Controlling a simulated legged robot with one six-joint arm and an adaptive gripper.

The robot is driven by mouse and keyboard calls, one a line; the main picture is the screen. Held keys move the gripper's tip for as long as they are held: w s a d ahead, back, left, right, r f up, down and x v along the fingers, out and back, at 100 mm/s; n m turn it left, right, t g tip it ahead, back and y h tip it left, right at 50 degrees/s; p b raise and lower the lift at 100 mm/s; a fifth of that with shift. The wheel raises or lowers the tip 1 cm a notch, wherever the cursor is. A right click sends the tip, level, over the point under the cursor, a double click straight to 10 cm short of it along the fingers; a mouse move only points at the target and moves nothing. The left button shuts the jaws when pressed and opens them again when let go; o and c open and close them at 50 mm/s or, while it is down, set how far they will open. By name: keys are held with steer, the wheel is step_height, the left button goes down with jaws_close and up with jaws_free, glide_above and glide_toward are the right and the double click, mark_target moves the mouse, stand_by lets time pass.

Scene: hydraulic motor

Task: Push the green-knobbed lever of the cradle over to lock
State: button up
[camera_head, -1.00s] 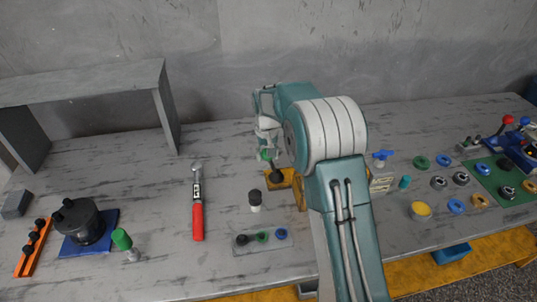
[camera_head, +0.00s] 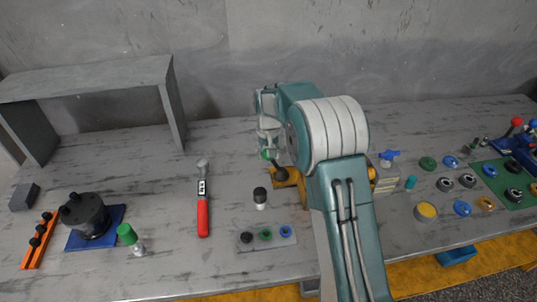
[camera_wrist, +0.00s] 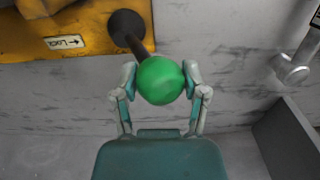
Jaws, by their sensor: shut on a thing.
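The green knob (camera_wrist: 160,80) of the lever sits between the two fingers of my gripper (camera_wrist: 161,84) in the wrist view, and my gripper is shut on it. The dark lever shaft (camera_wrist: 133,42) runs from the knob up to a round black base (camera_wrist: 127,24) on the yellow cradle (camera_wrist: 80,20). A white label (camera_wrist: 65,43) on the cradle reads "Lock" with an arrow. In the head view the cradle (camera_head: 284,178) is mostly hidden behind my arm, and my gripper (camera_head: 268,152) is at its far left side with a bit of green showing.
A torque wrench with a red handle (camera_head: 203,215) lies left of the cradle. A small black-capped bottle (camera_head: 260,198) and a tray of rings (camera_head: 262,245) stand in front. A grey shelf (camera_head: 90,82) stands at the back left. Several rings lie to the right.

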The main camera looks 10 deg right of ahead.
steer(key=shift+a, duration=0.1)
steer(key=shift+a+f, duration=0.35)
steer(key=shift+a, duration=0.2)
stand_by(0.4)
steer(key=o, duration=0.7)
steer(key=shift+f, duration=0.1)
steer(key=shift+o, duration=0.2)
steer(key=shift+a, duration=0.1)
steer(key=shift+r, duration=3.1)
